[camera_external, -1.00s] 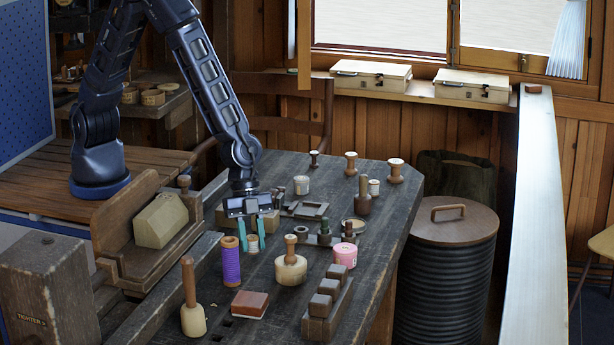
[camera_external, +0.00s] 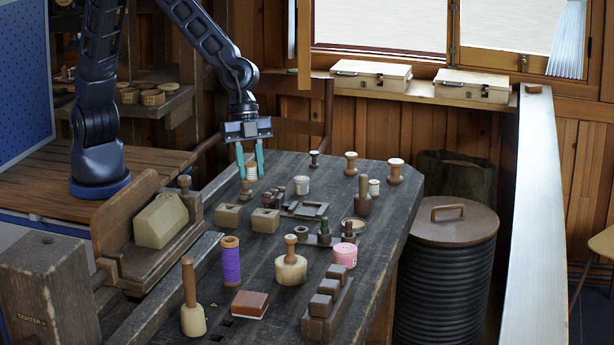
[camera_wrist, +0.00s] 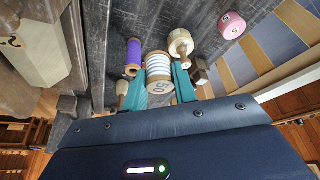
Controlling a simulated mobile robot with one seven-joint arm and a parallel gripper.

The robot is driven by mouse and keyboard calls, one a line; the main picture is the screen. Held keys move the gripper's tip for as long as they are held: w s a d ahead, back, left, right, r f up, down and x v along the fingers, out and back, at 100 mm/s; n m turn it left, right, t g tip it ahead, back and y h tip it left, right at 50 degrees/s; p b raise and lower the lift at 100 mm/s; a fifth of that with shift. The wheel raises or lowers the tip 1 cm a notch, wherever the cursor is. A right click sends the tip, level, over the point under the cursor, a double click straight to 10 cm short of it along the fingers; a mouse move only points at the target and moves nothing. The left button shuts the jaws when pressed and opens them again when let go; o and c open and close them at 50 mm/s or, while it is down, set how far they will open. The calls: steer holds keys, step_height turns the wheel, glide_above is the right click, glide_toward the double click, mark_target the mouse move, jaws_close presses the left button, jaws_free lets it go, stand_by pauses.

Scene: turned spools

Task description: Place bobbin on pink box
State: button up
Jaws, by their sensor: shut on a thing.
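My gripper (camera_external: 250,175) is shut on a bobbin (camera_external: 251,168) and holds it raised near the far left side of the bench. In the wrist view the bobbin (camera_wrist: 160,72) has pale wooden ends, white and dark-striped winding and a "50" on its end, with a teal finger on each side. The pink box (camera_external: 344,256) is a small round tub with a pale pink top. It stands on the bench, to the right of and nearer than the gripper, and also shows at the top of the wrist view (camera_wrist: 231,25). Nothing rests on its top.
A purple spool (camera_external: 231,262) and a round-based wooden tool (camera_external: 290,269) stand left of the pink box. A dark stepped block (camera_external: 322,309) is in front of it. Two tan blocks (camera_external: 229,216) (camera_external: 265,220) lie below the gripper. Small turned pieces stand further back.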

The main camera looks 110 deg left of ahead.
steer(key=w+r, duration=0.3)
steer(key=w, duration=0.9)
steer(key=r, duration=0.2)
glide_above(347, 251)
steer(key=a, duration=0.1)
steer(key=f, duration=2)
steer(key=shift+s+a, duration=0.2)
steer(key=shift+s, duration=0.2)
steer(key=shift+f, duration=0.15)
steer(key=o, duration=0.9)
steer(key=shift+o, duration=0.2)
